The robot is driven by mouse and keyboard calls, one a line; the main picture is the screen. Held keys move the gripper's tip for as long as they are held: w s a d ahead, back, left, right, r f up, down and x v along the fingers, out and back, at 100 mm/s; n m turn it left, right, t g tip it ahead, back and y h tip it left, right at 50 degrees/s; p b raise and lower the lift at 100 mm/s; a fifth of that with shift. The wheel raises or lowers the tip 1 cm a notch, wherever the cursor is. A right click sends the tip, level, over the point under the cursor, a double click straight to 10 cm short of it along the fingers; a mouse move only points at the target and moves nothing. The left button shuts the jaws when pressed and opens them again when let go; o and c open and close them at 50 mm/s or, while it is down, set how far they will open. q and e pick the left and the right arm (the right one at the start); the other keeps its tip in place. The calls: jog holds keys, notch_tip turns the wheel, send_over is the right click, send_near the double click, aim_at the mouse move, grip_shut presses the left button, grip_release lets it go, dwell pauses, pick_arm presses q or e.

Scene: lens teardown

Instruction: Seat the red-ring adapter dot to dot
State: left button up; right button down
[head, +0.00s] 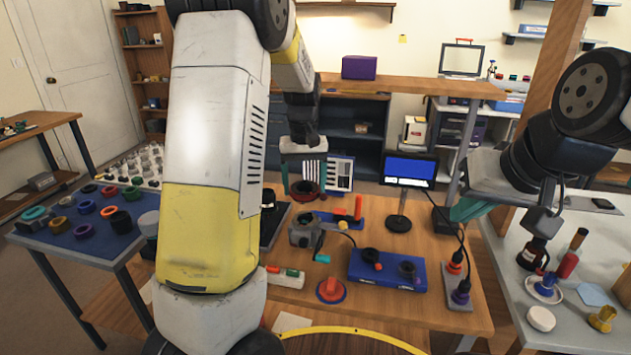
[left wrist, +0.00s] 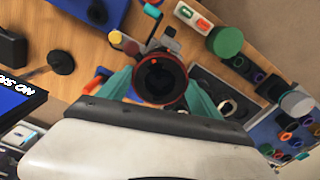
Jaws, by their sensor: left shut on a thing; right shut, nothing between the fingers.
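The red-ring adapter (head: 306,190) is a dark round ring with a red rim. My left gripper (head: 304,186) is shut on it and holds it above the wooden bench. In the left wrist view the adapter (left wrist: 160,80) sits between the teal fingers, with its dark opening facing the camera and a red dot on its upper edge. A grey block-like device (head: 303,232) stands on the bench below it; I cannot make out a matching dot there. The adapter looks apart from it. My right gripper (head: 458,215) is shut and empty, right of the monitor.
A blue tray (head: 388,284) with dark round parts lies right of the device. The monitor (head: 410,170) stands behind. A blue-topped table (head: 60,240) with several coloured rings is at left. A grey table (head: 520,310) with small items is at right.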

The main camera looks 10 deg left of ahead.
pick_arm(q)
jog(key=shift+f, duration=2.9)
jog(key=shift+f, duration=0.85)
dwell(0.3)
